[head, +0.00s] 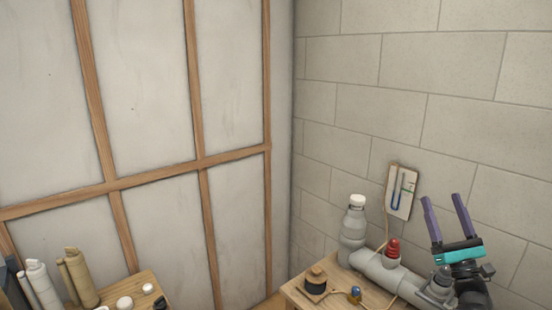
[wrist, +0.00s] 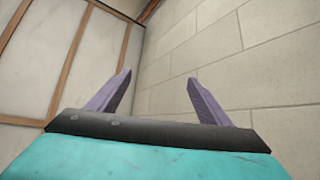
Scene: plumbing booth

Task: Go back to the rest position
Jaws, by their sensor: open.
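My gripper (head: 447,219) is at the right of the head view, pointing up, with its two purple fingers spread apart and nothing between them. It is raised above the right end of the wooden table, in front of the block wall. In the wrist view my gripper (wrist: 157,88) also shows open and empty, facing the wall and the room's corner.
A gauge board (head: 402,192) is on the wall. Another table (head: 147,277) with rolls stands lower left.

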